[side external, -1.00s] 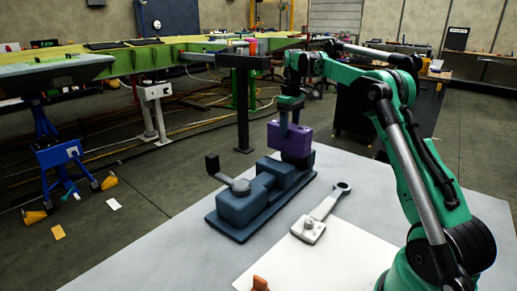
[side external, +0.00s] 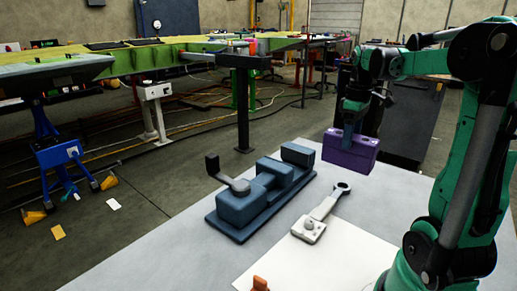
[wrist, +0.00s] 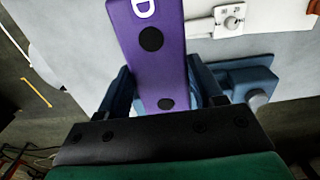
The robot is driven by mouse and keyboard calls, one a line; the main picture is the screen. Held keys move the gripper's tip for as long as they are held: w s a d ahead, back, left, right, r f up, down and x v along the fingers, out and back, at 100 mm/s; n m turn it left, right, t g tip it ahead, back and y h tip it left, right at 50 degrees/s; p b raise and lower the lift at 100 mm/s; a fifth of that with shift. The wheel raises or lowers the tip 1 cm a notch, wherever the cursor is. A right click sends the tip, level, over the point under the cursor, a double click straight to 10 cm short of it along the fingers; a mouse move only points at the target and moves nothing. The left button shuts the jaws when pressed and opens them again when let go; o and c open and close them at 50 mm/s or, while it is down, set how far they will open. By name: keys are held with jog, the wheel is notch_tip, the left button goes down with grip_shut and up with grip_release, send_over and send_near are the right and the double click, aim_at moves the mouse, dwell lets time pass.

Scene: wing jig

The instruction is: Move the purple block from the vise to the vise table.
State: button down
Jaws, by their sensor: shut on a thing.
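The purple block (side external: 350,152) is held in the air by my gripper (side external: 352,132), over the right back part of the vise table (side external: 392,186) in the side view. In the wrist view the purple block (wrist: 152,55) sits between the two fingers of my gripper (wrist: 165,92), and a white letter D and dark round spots show on it. The blue vise (side external: 262,190) stands on the table to the left of the block, with its jaws apart and nothing between them. The vise also shows behind the gripper in the wrist view (wrist: 240,78).
A grey wrench-like tool with a knob (side external: 312,228) lies beside the vise, partly on a white sheet (side external: 320,258). An orange piece (side external: 261,284) is at the front edge. The table's right back area is clear. A dark cabinet (side external: 410,115) stands beyond the table.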

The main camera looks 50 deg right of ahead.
jog(key=s+a+f, duration=0.3)
jog(key=s+a, duration=0.2)
jog(key=s, duration=0.3)
jog(key=shift+s+d+f, duration=0.1)
jog(key=shift+d+f, duration=0.05)
jog(key=shift+f, duration=1.85)
jog(key=shift+d+f, duration=0.1)
jog(key=shift+f, duration=1.85)
jog(key=shift+f, duration=0.1)
jog(key=shift+f, duration=0.45)
jog(key=shift+c, duration=0.2)
grip_release()
jog(key=shift+r, duration=0.1)
